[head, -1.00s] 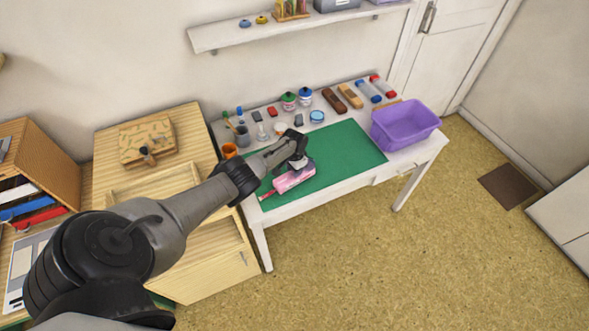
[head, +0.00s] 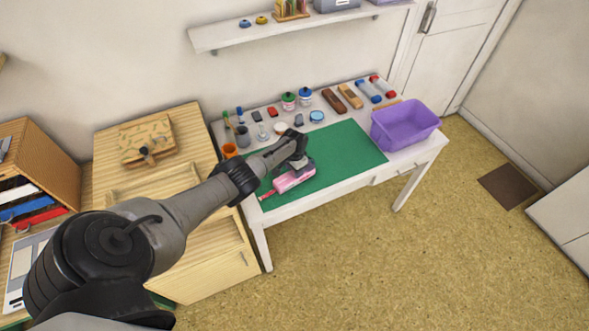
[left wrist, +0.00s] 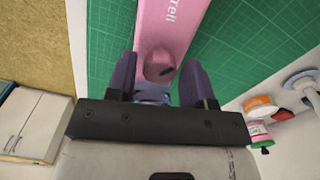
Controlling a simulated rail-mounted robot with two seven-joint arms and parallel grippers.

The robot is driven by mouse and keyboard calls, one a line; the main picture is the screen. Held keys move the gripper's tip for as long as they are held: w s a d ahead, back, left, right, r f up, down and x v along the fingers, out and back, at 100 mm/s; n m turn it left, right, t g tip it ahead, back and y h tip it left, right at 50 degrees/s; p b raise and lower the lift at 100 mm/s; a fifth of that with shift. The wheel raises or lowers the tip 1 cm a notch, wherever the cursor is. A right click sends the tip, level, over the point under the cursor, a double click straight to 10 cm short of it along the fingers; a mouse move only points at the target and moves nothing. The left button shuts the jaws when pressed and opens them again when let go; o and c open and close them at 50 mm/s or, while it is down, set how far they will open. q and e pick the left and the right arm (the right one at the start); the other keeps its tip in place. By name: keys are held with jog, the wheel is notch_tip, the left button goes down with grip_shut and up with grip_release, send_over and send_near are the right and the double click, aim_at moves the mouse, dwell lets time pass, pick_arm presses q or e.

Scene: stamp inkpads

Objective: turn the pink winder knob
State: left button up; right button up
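A pink winder (head: 290,181) with lettering lies on the green mat (head: 345,150) near the table's front edge. Its body fills the top middle of the left wrist view (left wrist: 175,20). The rounded pink knob (left wrist: 160,66) shows between the two dark fingers of my left gripper (left wrist: 159,66). The fingers stand apart on either side of it, with narrow gaps visible. In the head view my left gripper (head: 297,163) is over the winder and hides part of it. My right gripper is not in view.
A purple bin (head: 404,125) stands at the table's right end. Bottles, inkpads and blocks line the back of the table. An orange cup (head: 229,151) is near my left forearm. The mat right of the winder is clear.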

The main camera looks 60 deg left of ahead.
pick_arm(q)
jog(key=shift+o, duration=0.8)
jog(key=shift+r, duration=0.3)
notch_tip(320, 180, up, 13)
jog(key=p, duration=0.5)
